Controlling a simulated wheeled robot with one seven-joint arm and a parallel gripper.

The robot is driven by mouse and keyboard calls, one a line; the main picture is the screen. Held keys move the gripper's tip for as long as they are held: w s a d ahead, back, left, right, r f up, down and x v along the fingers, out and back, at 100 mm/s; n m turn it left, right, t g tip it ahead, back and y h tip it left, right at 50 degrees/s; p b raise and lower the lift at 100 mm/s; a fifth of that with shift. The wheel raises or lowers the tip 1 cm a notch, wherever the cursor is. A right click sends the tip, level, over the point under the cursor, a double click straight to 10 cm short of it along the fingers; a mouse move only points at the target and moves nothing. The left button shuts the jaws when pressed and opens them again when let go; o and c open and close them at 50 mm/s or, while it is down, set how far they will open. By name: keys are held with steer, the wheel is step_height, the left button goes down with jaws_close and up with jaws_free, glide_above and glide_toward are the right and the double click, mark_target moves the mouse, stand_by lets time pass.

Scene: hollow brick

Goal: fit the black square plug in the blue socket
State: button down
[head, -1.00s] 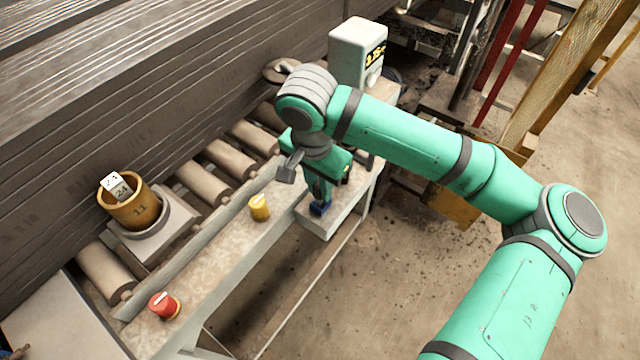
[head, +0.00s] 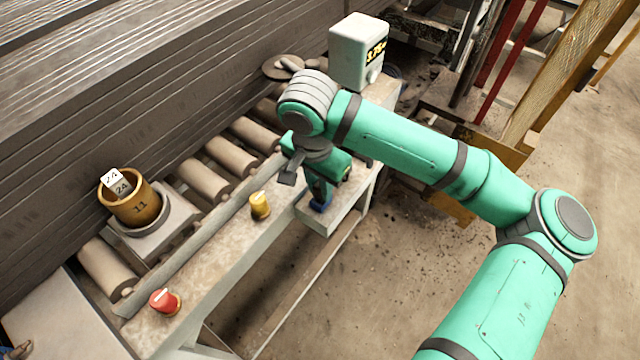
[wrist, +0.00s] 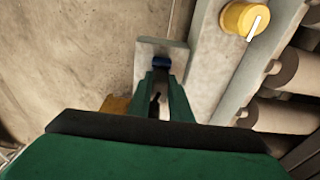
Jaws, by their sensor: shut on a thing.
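The blue socket (head: 320,207) sits on a small pale ledge at the side of the conveyor frame. It also shows as a small dark blue piece in the wrist view (wrist: 161,62), just beyond my fingertips. My gripper (head: 320,196) points down over the socket, its green fingers close together and right at the socket. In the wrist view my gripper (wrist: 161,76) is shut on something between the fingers. The black square plug cannot be made out, hidden by the fingers. I cannot tell whether it is inside the socket or just above it.
A yellow knob (head: 260,205) and a red knob (head: 164,302) stand on the pale rail. Rollers (head: 203,180) run behind it. A brown pot (head: 133,208) with white tags stands at the left. A pale display box (head: 357,55) stands behind my arm.

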steer(key=shift+f, duration=0.15)
steer(key=c, duration=1.5)
jaws_free()
steer(key=shift+c, duration=0.2)
steer(key=r, duration=0.7)
steer(key=s+r, duration=0.1)
steer(key=r, duration=0.2)
steer(key=shift+a+r, duration=0.35)
steer(key=shift+a, duration=0.05)
